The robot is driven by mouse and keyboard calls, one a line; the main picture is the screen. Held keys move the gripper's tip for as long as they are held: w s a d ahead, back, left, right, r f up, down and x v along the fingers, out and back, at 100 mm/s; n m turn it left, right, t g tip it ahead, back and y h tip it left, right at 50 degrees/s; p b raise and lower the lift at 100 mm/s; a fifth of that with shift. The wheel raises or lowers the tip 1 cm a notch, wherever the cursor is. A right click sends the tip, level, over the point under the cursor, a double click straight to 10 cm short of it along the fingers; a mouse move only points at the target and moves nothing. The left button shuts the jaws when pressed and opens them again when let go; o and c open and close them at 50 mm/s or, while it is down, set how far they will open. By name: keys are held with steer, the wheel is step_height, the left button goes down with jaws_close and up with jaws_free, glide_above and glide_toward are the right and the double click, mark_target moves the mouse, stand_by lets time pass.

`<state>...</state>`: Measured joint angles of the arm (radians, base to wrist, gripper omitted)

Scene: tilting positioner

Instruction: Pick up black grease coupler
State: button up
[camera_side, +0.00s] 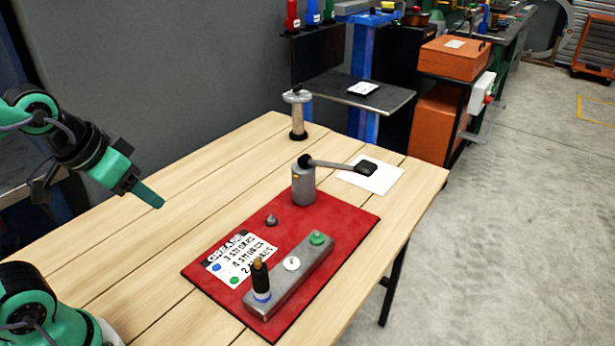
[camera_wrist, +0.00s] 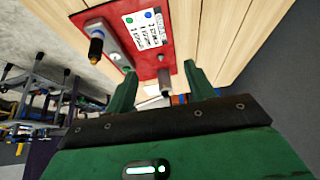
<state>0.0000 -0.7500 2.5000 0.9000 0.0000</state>
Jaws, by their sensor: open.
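The black grease coupler (camera_side: 260,274), with a brass-coloured tip, stands upright at the near end of a grey metal bar (camera_side: 283,285), above a blue and white ring. It also shows at the upper left of the wrist view (camera_wrist: 97,47). The bar carries a white fitting (camera_side: 292,264) and a green fitting (camera_side: 316,238) too. My gripper (camera_side: 152,196) is open and empty, up in the air at the left of the side view, well away from the coupler. In the wrist view its two green fingers (camera_wrist: 161,80) stand apart with nothing held between them.
A red mat (camera_side: 345,232) on the wooden table bears the bar, a printed grease card (camera_side: 238,257), a small dark nub (camera_side: 271,220) and a grey post with a lever (camera_side: 303,185). Behind are a grey cylinder stand (camera_side: 298,116) and white sheet (camera_side: 376,178). The table's left is clear.

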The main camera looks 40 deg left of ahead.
steer(key=n+g, duration=0.3)
steer(key=g, duration=0.3)
glide_above(260, 279)
steer(key=w+a, duration=0.1)
step_height(260, 279, down, 10)
steer(key=shift+f, duration=0.15)
steer(key=shift+f, duration=0.15)
steer(key=shift+a+f, duration=0.1)
steer(key=shift+f, duration=3.7)
steer(key=shift+c, duration=0.2)
